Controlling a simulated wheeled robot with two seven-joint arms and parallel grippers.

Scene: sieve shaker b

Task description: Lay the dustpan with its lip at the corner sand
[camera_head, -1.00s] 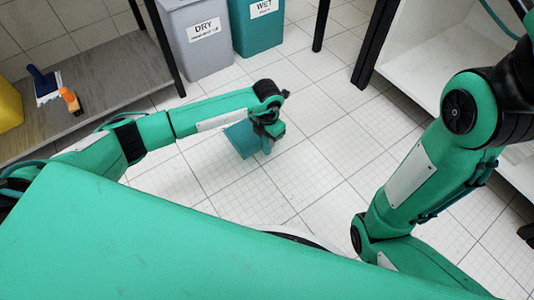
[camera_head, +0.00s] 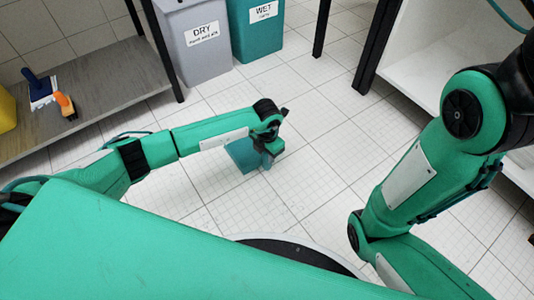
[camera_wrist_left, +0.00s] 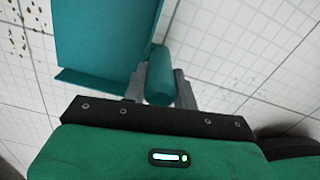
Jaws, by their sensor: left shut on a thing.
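The teal dustpan (camera_head: 242,155) hangs from my left gripper (camera_head: 268,150) over the white tiled floor. In the left wrist view my left gripper (camera_wrist_left: 160,90) is shut on the dustpan's round handle (camera_wrist_left: 160,72), and the flat pan (camera_wrist_left: 100,35) spreads to the upper left. I cannot tell whether the pan touches the floor. Dark specks that look like sand (camera_wrist_left: 14,38) lie on the floor at the left of the wrist view, beside the pan and apart from it. My right arm shows at the right of the head view, but its gripper does not.
A grey DRY bin (camera_head: 200,50) and a teal WET bin (camera_head: 256,35) stand at the back. A low grey shelf (camera_head: 110,85) at the left holds a blue-handled brush (camera_head: 40,88) and an orange-handled tool (camera_head: 65,105). A white cabinet (camera_head: 425,45) stands right. The middle floor is clear.

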